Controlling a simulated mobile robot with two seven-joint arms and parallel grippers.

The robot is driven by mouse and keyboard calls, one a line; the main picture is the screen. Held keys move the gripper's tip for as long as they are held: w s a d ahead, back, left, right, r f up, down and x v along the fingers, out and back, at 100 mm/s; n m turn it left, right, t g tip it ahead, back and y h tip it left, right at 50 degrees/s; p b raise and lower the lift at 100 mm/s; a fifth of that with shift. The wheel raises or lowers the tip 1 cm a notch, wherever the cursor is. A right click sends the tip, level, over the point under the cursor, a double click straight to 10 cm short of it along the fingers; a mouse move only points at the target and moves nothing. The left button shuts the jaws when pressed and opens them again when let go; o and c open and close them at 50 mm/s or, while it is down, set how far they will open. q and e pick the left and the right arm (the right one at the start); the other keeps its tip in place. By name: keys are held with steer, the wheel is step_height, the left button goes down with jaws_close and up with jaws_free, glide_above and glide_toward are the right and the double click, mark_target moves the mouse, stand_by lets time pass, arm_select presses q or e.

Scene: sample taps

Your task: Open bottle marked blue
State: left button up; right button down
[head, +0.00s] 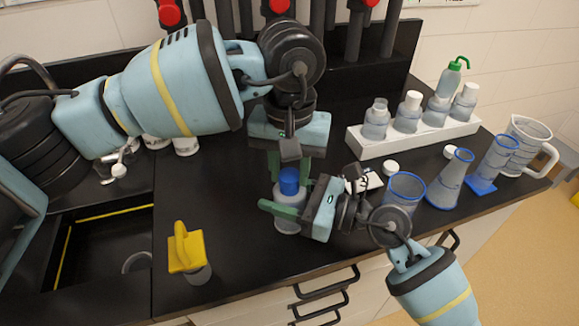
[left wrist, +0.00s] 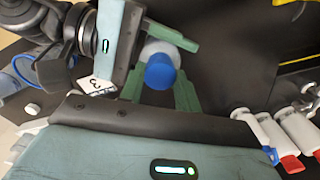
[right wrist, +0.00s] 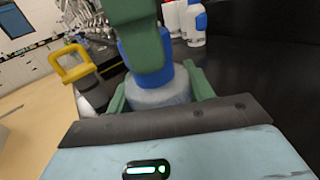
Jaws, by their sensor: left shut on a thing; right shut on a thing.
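The bottle marked blue has a translucent body (head: 287,222) and a blue cap (head: 288,180). It stands upright on the black bench. My left gripper (head: 289,172) points down from above with its green fingers shut on the blue cap, which also shows in the left wrist view (left wrist: 160,72). My right gripper (head: 286,207) comes in from the right and is shut on the body, which shows between its fingers in the right wrist view (right wrist: 163,90). The cap sits on the neck; I cannot tell whether it is loose.
A white rack (head: 420,140) with several bottles stands at the back right. A loose white cap (head: 390,168) lies before it. A blue-rimmed beaker (head: 404,188), a flask (head: 448,183) and a jug (head: 527,145) stand right. A yellow-topped object (head: 187,250) stands front left, near the sink (head: 100,245).

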arm_select(q)
steer(key=n, duration=0.7)
steer(key=shift+n, duration=0.4)
steer(key=n, duration=1.8)
steer(key=shift+r, duration=0.1)
steer(key=n, duration=0.6)
steer(key=shift+n, duration=0.3)
steer(key=n, duration=0.4)
steer(key=shift+n, duration=0.3)
steer(key=n, duration=0.9)
steer(key=shift+n, duration=0.3)
